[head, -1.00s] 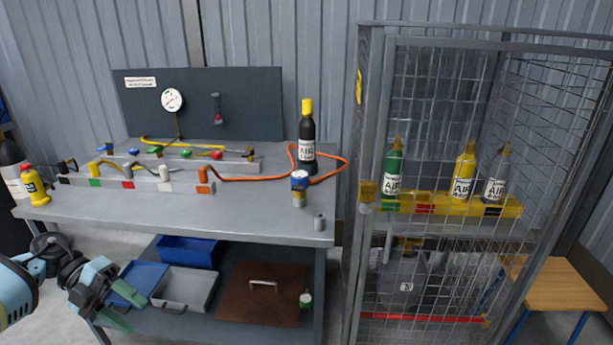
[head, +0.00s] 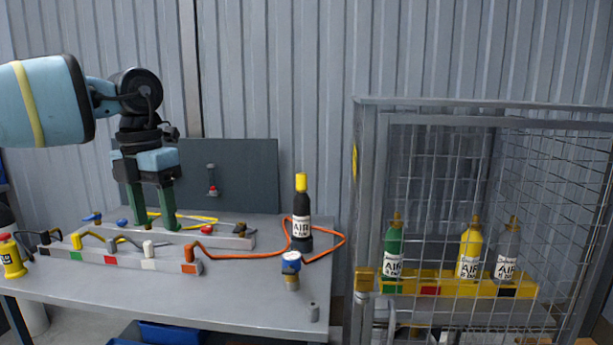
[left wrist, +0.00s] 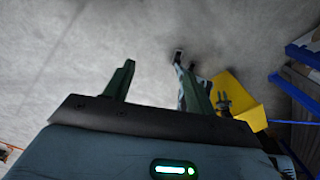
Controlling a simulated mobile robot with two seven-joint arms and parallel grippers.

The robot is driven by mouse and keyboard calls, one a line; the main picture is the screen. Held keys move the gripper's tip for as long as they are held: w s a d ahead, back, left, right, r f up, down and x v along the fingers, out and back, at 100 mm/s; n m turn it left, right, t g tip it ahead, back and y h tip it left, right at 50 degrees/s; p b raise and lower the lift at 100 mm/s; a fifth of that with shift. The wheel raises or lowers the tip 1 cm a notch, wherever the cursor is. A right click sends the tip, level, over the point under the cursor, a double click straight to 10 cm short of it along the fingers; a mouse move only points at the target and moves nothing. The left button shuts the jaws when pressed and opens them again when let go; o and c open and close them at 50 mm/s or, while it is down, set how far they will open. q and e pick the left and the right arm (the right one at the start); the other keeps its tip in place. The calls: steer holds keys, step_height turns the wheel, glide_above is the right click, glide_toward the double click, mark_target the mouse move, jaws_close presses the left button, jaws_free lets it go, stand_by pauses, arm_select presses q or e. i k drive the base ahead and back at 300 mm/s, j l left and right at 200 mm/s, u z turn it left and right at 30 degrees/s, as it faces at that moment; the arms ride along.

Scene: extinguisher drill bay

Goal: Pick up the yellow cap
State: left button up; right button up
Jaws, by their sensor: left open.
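The yellow cap (head: 301,182) sits on top of the upright black AIR bottle (head: 301,216) at the back right of the workbench in the head view. My left gripper (head: 153,222) hangs fingers down at the left part of the bench in the head view, well left of the cap. Its two green fingers are spread apart with nothing seen between them. The open fingers also show in the left wrist view (left wrist: 154,70), against grey floor; the cap is not seen there. My right gripper is in neither current view.
Manifold rails with coloured fittings lie across the bench (head: 110,282). An orange hose (head: 240,259) curves around the bottle. A blue-topped fitting (head: 291,263) stands in front. A wire cage (head: 450,160) with three AIR bottles stands right. The bench's front right is mostly clear.

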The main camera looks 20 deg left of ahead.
mark_target(301, 178)
steer(key=i, duration=1.75)
